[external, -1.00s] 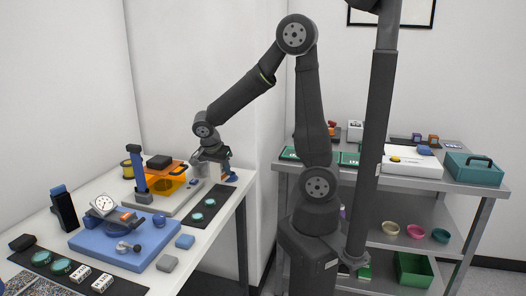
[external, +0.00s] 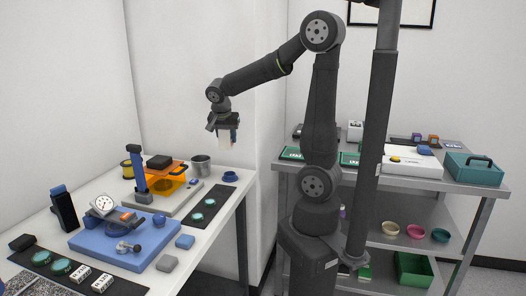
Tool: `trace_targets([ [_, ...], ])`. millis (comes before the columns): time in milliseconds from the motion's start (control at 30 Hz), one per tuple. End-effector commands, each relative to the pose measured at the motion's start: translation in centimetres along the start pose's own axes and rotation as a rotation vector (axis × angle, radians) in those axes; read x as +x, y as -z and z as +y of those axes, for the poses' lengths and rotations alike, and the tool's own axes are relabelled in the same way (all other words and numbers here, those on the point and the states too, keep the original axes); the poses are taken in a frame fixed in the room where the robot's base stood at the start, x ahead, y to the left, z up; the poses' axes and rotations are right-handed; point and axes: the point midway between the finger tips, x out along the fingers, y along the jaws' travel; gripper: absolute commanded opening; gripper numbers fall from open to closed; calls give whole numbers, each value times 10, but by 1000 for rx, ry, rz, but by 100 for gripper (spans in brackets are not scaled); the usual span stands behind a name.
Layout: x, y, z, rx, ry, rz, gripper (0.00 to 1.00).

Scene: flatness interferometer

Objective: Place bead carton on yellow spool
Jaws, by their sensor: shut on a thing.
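My gripper (external: 226,138) is raised above the back right of the white table. It is shut on a pale, upright block, which I take to be the bead carton (external: 224,142). The fingers hide part of the carton, and no label can be read. The yellow spool (external: 126,168) stands at the back left of the table, beyond the blue post. It is small in view, with a dark part showing. The carton is well to the right of the spool and higher, apart from it.
An orange transparent stage (external: 172,185) with a blue post (external: 140,172) stands between spool and gripper. A metal cup (external: 200,166) and a blue ring (external: 230,177) are below the gripper. A blue base with a dial gauge (external: 103,204) is in front.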

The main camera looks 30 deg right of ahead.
Motion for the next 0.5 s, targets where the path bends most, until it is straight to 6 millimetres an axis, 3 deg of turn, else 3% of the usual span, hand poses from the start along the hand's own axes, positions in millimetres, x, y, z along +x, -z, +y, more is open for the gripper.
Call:
trace_targets([
  [33, -3, 6, -26, -69, 30, 1, 15],
  [200, -11, 22, -97, -306, 130, 0, 15],
  [500, -18, 39, -202, -686, 287, 0, 15],
])
